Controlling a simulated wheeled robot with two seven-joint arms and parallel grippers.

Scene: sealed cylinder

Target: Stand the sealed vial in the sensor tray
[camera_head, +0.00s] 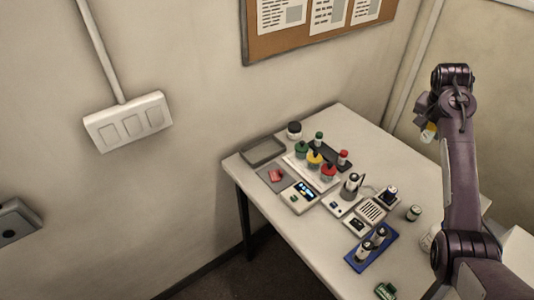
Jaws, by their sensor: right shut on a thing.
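My right gripper (428,122) hangs at the upper right, in front of the wall and beyond the table's right part. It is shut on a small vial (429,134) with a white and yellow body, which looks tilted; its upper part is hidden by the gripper. I cannot tell for sure which holder is the sensor tray. A blue rack (357,264) near the front edge holds a few upright vials. My left gripper is not in view.
The white table (310,237) carries a white rack (325,182) of colour-capped bottles, a device with a lit display (303,190), a grey pad with a red piece (276,175), a speaker-like device (371,209) and a lone jar (413,213). The table's far right is clear.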

